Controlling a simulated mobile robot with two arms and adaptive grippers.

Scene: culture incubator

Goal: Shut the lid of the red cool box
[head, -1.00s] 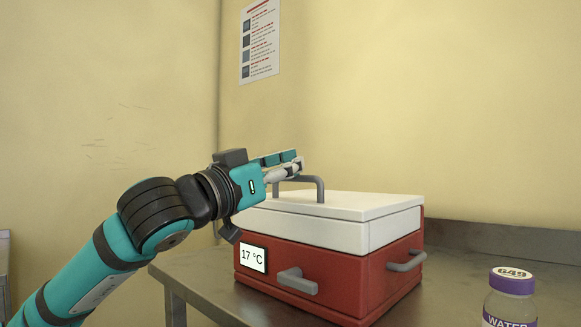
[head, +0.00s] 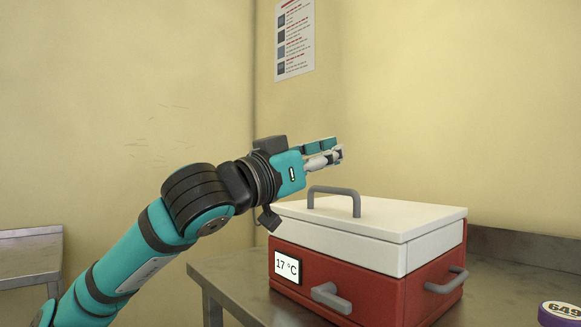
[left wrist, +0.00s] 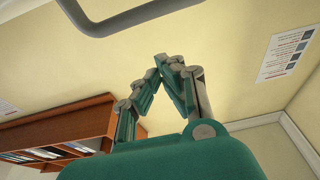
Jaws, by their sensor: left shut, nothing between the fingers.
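The red cool box (head: 390,299) stands on a metal table in the head view. Its white lid (head: 385,222) lies flat on top, level with the rim, with no gap that I can see. A grey handle (head: 335,190) arches up from the lid. A display on the front reads 17 °C. My left gripper (head: 338,153) is shut and empty, above the back left of the lid and apart from the handle. Its closed fingers also show in the left wrist view (left wrist: 165,62). My right gripper is not in view.
The metal table (head: 232,287) has bare room left of the box. Another metal surface (head: 30,252) is at the far left. A wall poster (head: 295,38) hangs behind.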

